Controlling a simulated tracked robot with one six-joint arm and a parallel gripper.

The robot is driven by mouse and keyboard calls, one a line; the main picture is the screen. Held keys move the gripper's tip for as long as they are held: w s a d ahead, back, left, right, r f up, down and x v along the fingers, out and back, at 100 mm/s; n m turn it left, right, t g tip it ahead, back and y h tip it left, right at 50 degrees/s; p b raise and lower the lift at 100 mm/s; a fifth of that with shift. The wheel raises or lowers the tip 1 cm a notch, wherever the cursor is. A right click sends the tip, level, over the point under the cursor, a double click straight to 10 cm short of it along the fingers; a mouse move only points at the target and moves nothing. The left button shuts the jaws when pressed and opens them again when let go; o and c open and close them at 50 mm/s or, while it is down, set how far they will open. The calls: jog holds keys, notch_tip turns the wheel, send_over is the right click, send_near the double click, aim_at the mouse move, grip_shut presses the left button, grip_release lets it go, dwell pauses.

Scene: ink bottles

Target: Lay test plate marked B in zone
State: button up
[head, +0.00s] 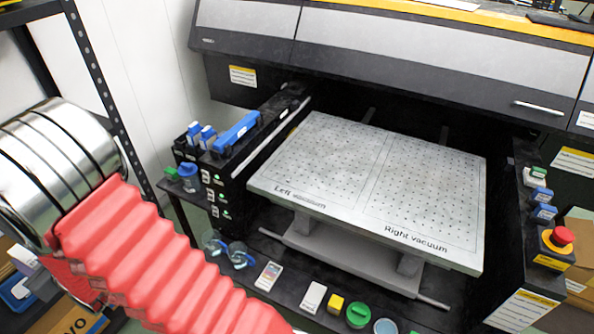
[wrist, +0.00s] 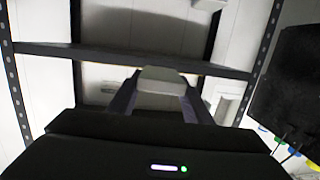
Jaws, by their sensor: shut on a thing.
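In the wrist view my gripper (wrist: 160,92) is shut on a pale grey plate-like piece (wrist: 162,80), held between the two dark fingers. No letter can be read on it, so I cannot tell if it is plate B. My gripper is outside the head view. The printer's perforated flat bed (head: 365,185) lies in the middle of the head view, bare, with halves lettered Left vacuum and Right vacuum. No zone marked for the plate can be made out.
The printer hood (head: 400,70) overhangs the bed's back. A red emergency button (head: 562,236) stands at right. A dark metal rack (head: 100,90) stands at left.

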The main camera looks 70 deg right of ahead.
jog(key=shift+d, duration=0.1)
jog(key=s+d+r+m+g+h, duration=0.1)
jog(key=s+d+m+h, duration=0.2)
jog(key=d, duration=0.7)
jog(key=s+d+r+m+g+h, duration=0.15)
jog(key=d+h, duration=0.25)
jog(key=d, duration=0.7)
jog(key=s+d+m+g+h, duration=0.35)
jog(key=s+d, duration=0.25)
jog(key=d, duration=0.3)
jog(key=s+d+m+g+h, duration=0.2)
jog(key=s+d+m+h, duration=0.15)
jog(key=s+d, duration=0.45)
jog(key=s+d+r+m+g+h, duration=0.15)
jog(key=s+d+m+g, duration=0.6)
jog(key=s+d, duration=0.8)
jog(key=s+d+m+g+y, duration=0.1)
jog(key=s+m+g, duration=0.3)
jog(key=s, duration=1.5)
jog(key=g, duration=0.4)
jog(key=shift+s+d+f+m, duration=0.25)
jog(key=shift+s+f+m, duration=0.05)
jog(key=shift+s, duration=0.1)
jog(key=shift+f, duration=2.9)
